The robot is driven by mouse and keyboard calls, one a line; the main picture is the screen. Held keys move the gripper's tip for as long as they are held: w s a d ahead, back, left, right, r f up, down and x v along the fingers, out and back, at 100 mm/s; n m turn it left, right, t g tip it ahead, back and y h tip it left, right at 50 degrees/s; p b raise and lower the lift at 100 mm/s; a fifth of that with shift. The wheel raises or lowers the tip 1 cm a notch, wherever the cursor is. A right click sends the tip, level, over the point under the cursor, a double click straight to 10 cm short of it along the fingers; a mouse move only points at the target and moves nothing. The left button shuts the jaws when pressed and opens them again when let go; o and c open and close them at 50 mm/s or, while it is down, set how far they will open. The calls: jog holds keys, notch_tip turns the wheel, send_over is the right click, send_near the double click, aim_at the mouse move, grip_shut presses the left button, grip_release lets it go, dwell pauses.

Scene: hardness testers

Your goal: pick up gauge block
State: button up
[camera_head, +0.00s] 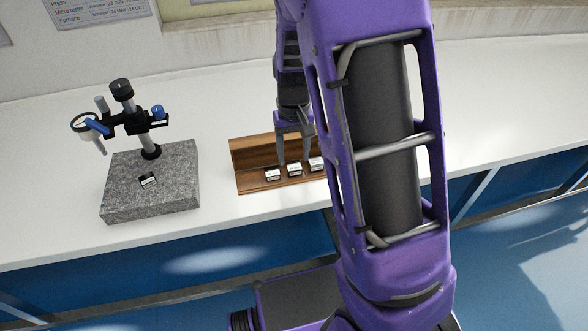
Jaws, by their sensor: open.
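Small light-topped gauge blocks with dark markings sit in a row on a wooden stand. The left block (272,174), the middle block (294,170) and the right block (316,164) show in the head view. My gripper (294,162) is open, pointing down over the stand (245,158), with its fingertips close to the middle and right blocks. I cannot tell whether the fingers touch a block. My purple arm hides the right end of the stand. Another small dark-and-white block (148,181) lies on the granite base.
A grey granite base (185,190) carries a comparator stand (123,118) with a post, blue knobs and a dial at the left. The white bench top (220,110) is clear between it and the wooden stand. The bench's front edge lies just below.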

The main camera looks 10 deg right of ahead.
aim_at(294, 165)
notch_tip(294, 165, down, 4)
jog(key=shift+w+d+r+b, duration=0.1)
jog(key=shift+r+b, duration=0.05)
jog(key=shift+b, duration=0.15)
grip_shut()
